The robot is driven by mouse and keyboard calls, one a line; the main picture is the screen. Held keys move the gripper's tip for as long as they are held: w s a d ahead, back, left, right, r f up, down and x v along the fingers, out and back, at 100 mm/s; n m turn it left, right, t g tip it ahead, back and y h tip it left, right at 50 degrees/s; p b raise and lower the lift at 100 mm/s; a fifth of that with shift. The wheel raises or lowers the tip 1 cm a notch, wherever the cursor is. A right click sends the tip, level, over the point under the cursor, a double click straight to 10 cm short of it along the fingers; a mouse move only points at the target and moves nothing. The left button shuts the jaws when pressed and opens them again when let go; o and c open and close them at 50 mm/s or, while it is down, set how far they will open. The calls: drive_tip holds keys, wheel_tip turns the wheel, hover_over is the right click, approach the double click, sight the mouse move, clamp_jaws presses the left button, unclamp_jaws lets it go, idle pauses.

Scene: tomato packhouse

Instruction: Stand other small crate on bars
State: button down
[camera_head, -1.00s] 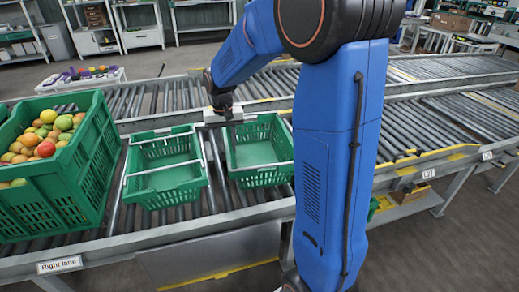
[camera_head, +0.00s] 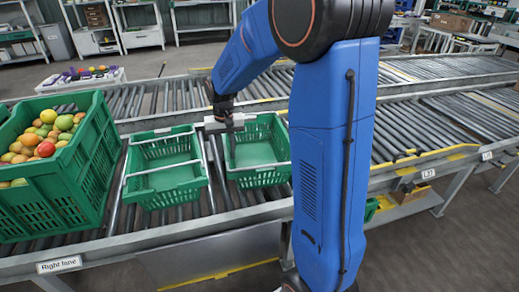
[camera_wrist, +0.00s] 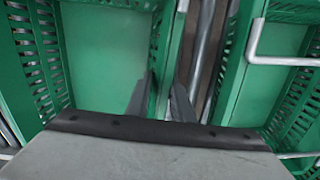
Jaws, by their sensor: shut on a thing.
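Two small green crates stand side by side on the rollers. The left small crate (camera_head: 165,196) is empty, with pale grey bars (camera_head: 160,168) across its top. The right small crate (camera_head: 262,176) is also empty and stands just to its right. My gripper (camera_head: 232,146) is at the right crate's left wall, shut on that wall. In the wrist view, my fingers (camera_wrist: 164,100) straddle the wall of the crate on the left of that picture; the other crate, with a grey bar (camera_wrist: 285,60), is on the right. The fingertip contact is partly hidden.
A large green crate (camera_head: 58,200) full of tomatoes stands left of the small crates. A roller conveyor (camera_head: 420,125) runs to the right with free room. My blue arm hides part of the conveyor. A white tray (camera_head: 82,80) of coloured items is behind.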

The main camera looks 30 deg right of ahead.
drive_tip(key=shift+r, duration=0.15)
idle(0.5)
drive_tip(key=shift+r, duration=2.35)
